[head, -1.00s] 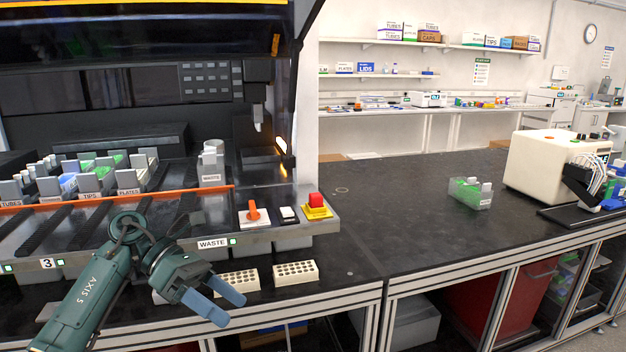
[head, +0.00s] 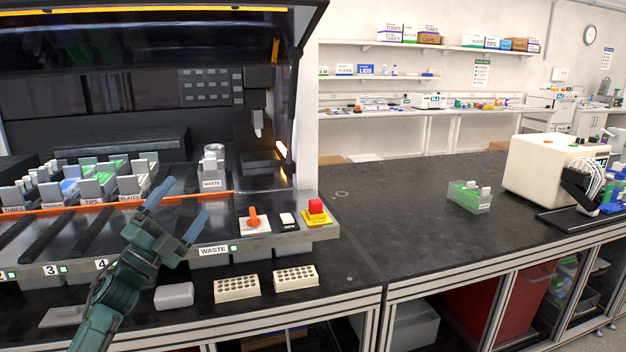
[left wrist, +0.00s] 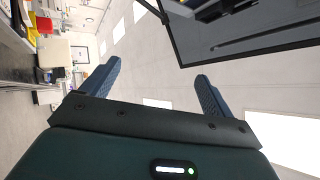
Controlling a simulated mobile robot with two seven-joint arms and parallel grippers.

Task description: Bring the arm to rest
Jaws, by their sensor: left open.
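My left gripper (head: 178,218) is open and empty in the head view. It is raised in front of the machine's deck, left of the WASTE label, with its blue fingers pointing up and to the right. In the left wrist view, the two blue fingers (left wrist: 157,84) stand wide apart with nothing between them. Behind them show the ceiling and wall, turned on their side. My right gripper is in neither view.
The dark machine (head: 120,220) with racks on its deck fills the left. Two white tube racks (head: 237,289) (head: 296,278) and a grey block (head: 174,295) lie before it. A clear bin (head: 468,203) and a white device (head: 545,165) stand at right. The middle bench is clear.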

